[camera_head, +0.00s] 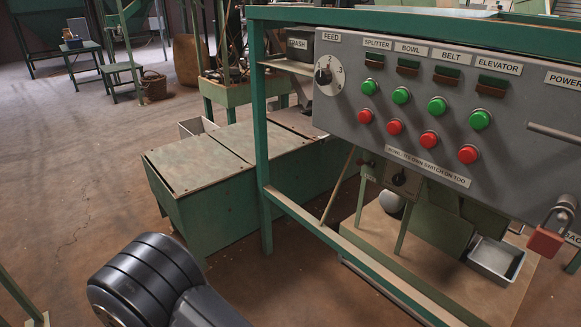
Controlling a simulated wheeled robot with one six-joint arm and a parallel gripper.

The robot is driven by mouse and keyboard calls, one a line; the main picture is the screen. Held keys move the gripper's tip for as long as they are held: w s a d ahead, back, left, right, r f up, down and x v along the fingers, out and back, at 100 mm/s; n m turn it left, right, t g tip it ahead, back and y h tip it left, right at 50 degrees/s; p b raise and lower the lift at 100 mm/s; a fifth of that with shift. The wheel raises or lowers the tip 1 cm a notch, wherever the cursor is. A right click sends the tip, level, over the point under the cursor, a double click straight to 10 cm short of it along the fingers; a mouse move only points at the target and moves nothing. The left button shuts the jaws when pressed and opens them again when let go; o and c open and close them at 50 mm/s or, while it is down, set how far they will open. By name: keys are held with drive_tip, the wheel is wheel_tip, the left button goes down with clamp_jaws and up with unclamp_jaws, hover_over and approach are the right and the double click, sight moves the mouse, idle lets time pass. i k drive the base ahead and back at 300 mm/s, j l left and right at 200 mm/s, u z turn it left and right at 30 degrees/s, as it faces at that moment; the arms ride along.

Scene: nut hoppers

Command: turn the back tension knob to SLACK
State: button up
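No knob with a readable TENSION or SLACK label shows in the camera_head view. A small black knob (400,179) sits on a plate under the control panel; its markings are too small to read, and I cannot tell if it is the back tension knob. A black FEED knob (323,76) sits on a white numbered dial at the panel's left end. A black, ribbed, rounded part of my arm shows at the bottom left. My gripper is not in view.
The grey control panel (490,123) has green and red buttons and a red padlock (545,242). A green frame post (262,150) stands left of it. A green lidded chest (215,190) stands behind the frame. A metal tray (494,261) sits below. The left floor is mostly clear.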

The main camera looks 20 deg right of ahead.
sight(398, 179)
drive_tip(key=i+j+z, duration=0.25)
drive_tip(key=z, duration=0.15)
drive_tip(key=i+j+z, duration=0.4)
drive_tip(key=z, duration=1.9)
